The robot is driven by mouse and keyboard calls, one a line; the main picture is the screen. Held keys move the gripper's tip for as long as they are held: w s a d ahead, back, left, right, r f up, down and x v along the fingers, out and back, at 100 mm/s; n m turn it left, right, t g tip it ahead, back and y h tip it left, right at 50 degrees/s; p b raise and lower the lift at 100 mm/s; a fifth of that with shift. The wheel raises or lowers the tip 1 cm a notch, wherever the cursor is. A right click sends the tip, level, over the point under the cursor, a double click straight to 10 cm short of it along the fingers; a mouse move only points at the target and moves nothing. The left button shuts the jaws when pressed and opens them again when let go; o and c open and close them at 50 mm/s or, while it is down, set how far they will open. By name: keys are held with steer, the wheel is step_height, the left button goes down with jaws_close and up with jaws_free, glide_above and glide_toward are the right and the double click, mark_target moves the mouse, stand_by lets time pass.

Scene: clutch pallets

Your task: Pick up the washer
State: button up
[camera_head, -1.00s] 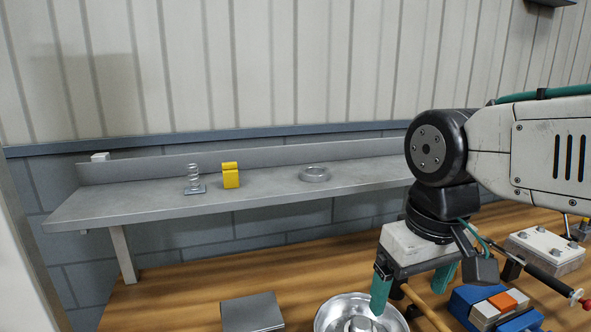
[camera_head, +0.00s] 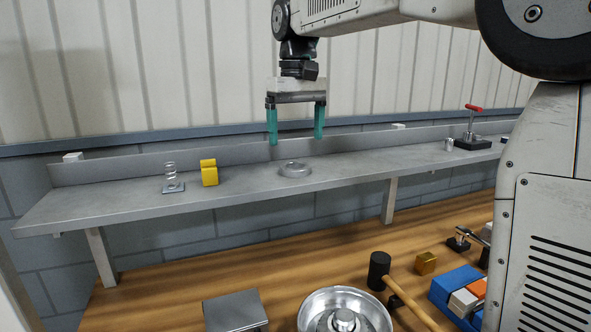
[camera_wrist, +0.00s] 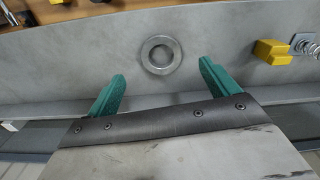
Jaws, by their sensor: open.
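The washer (camera_head: 295,170) is a flat grey metal ring lying on the grey shelf (camera_head: 120,205). In the wrist view the washer (camera_wrist: 160,55) lies flat, with its hole visible, beyond the fingertips and between their lines. My gripper (camera_head: 296,140) points down above the shelf with its two green fingers wide apart and nothing between them. The fingertips are above the washer and apart from it. In the wrist view the gripper (camera_wrist: 160,73) also shows open and empty.
A yellow block (camera_head: 209,173) and a spring on a small plate (camera_head: 173,180) stand left of the washer. A black clamp with a red handle (camera_head: 473,140) is at the shelf's right. Below, the wooden bench holds a round metal dish (camera_head: 315,310) and a mallet (camera_head: 379,270).

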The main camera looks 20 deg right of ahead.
steer(key=f, duration=0.6)
steer(key=shift+w+a+f, duration=0.1)
steer(key=shift+w+f, duration=0.15)
steer(key=shift+f, duration=0.05)
steer(key=c, duration=1.2)
steer(key=shift+c, duration=0.2)
steer(key=shift+r, duration=0.1)
steer(key=shift+r, duration=0.4)
steer(key=r, duration=0.2)
steer(key=shift+s+r, duration=0.25)
steer(key=shift+r, duration=0.15)
steer(key=s+r, duration=0.1)
steer(key=s, duration=1.4)
steer(key=shift+s+r, duration=0.15)
steer(key=shift+s, duration=0.1)
